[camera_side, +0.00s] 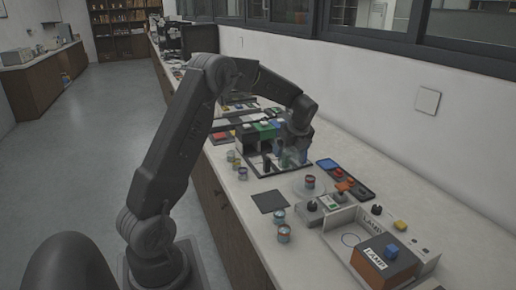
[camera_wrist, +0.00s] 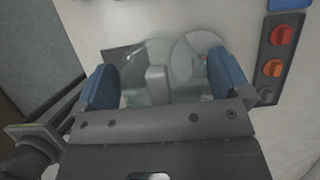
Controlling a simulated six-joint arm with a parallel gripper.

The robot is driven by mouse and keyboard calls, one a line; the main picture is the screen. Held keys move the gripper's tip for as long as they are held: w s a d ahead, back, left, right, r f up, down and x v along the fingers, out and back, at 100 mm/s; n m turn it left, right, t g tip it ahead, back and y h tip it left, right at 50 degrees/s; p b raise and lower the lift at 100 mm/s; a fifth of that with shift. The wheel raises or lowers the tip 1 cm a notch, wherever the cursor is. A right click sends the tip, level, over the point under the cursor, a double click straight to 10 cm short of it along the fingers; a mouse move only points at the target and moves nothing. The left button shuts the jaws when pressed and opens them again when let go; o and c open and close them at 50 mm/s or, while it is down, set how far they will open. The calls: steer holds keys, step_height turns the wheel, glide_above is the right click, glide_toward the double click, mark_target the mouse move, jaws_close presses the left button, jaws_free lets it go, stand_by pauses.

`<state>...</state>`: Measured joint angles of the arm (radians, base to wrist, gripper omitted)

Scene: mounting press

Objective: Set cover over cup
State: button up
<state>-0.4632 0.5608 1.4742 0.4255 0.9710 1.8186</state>
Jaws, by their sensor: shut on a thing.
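My gripper (camera_side: 290,150) is shut on a clear, see-through cover (camera_side: 292,159) and holds it over the bench, near the dark tray. In the wrist view the cover (camera_wrist: 150,95) sits between the two blue fingertips (camera_wrist: 163,80), with a grey block-like knob (camera_wrist: 157,82) in the middle. A small cup with a reddish top (camera_side: 310,182) stands on a pale round disc in front of my gripper, apart from the cover. The disc (camera_wrist: 205,42) shows in part in the wrist view.
Two more small cups (camera_side: 279,216) (camera_side: 284,234) stand near the front edge, beside a dark square mat (camera_side: 268,201). Coloured boxes (camera_side: 262,131) are behind.

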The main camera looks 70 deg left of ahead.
steer(key=w+d+f, duration=0.2)
steer(key=w+d, duration=0.2)
steer(key=w, duration=0.2)
steer(key=shift+a+f, duration=0.15)
steer(key=shift+f, duration=1.35)
steer(key=shift+a+f, duration=0.1)
steer(key=shift+f, duration=1.4)
steer(key=shift+f, duration=0.15)
steer(key=o, duration=0.5)
steer(key=shift+o, duration=0.2)
step_height(320, 180, up, 7)
stand_by(0.6)
